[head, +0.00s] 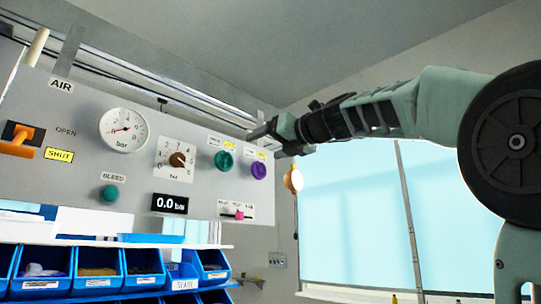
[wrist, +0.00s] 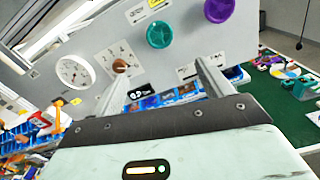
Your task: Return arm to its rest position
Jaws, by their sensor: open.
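My gripper (head: 268,133) is at the end of my arm, which reaches in from the right in the head view. It is in front of the right end of the grey panel (head: 60,113), beside the purple knob (head: 259,170). In the wrist view my gripper (wrist: 160,82) has its two fingers wide apart with nothing between them. The brown rotary switch (head: 179,159) sits on its white numbered plate; it also shows in the wrist view (wrist: 120,66), beyond the left finger. My gripper appears apart from the switch.
The panel also carries a round gauge (head: 124,130), an orange lever (head: 19,139), a green knob (head: 223,160) and a display reading 0.0 (head: 170,203). Blue bins (head: 96,283) stand below. A green mat (wrist: 285,118) lies at right.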

